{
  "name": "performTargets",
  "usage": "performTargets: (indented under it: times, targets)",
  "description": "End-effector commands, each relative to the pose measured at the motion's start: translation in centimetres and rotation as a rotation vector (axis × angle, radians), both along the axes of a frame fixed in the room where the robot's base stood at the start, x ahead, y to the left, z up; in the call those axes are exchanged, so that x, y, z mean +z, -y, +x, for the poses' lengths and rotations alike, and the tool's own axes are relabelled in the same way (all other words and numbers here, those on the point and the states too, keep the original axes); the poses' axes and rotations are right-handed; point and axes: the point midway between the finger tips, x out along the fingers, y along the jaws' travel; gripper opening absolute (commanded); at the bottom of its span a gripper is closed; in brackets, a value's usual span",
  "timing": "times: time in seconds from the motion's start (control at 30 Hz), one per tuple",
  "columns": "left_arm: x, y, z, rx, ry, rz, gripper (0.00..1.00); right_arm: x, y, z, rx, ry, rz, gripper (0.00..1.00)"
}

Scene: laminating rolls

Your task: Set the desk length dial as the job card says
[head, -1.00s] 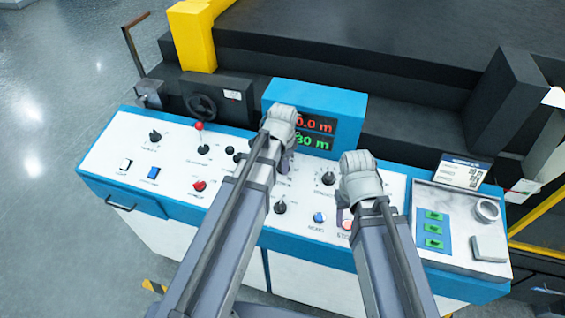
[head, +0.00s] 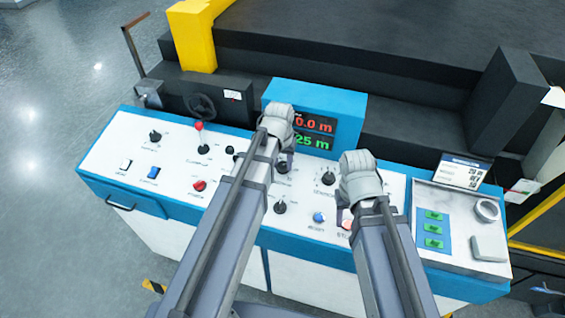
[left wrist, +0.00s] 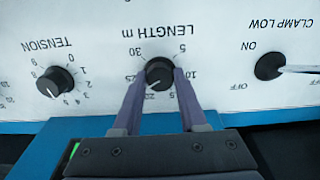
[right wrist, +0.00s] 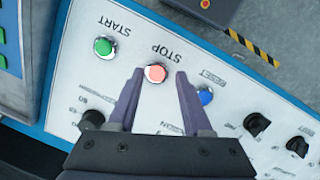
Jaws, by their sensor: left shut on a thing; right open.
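The length dial (left wrist: 159,73) is a black knob under the LENGTH m label, with marks from 5 to 30, upside down in the left wrist view. My left gripper (head: 287,155) is shut on this knob, one finger on each side. The display (head: 312,134) shows a red 0.0 m, partly hidden, above a green 25 m. The job card (head: 463,172) stands at the right; its small print is hard to read. My right gripper (right wrist: 159,78) is open over the red stop button (right wrist: 155,73).
The tension knob (left wrist: 55,81) and clamp switch (left wrist: 270,66) flank the dial. A green start button (right wrist: 103,47) and blue reset button (right wrist: 205,96) flank the stop button. A tray (head: 420,195) with green pieces lies at the desk's right end.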

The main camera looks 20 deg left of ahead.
Motion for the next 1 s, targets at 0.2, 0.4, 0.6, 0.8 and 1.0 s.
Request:
performTargets:
  times: [0.2, 0.4, 0.6, 0.8, 1.0]
  targets:
    - [-0.01, 0.0, -0.02, 0.196, -0.002, -0.036, 0.0, -0.01, 0.0, 0.0, 0.0, 0.0, 0.0, 0.5]
    - [-0.01, -0.01, -0.03, 0.356, -0.003, -0.064, 0.0, -0.02, 0.0, 0.0, 0.0, 0.0, 0.0, 0.5]
    - [-0.01, -0.02, -0.03, 0.477, -0.003, -0.085, 0.0, -0.03, 0.0, 0.0, 0.0, 0.0, 0.0, 0.5]
    - [0.0, -0.03, -0.02, 0.554, -0.003, -0.098, 0.0, -0.04, 0.0, 0.0, 0.0, 0.0, 0.0, 0.5]
    - [0.0, -0.03, -0.01, 0.591, -0.004, -0.104, 0.0, -0.04, -0.01, 0.0, 0.0, 0.0, 0.0, 0.5]
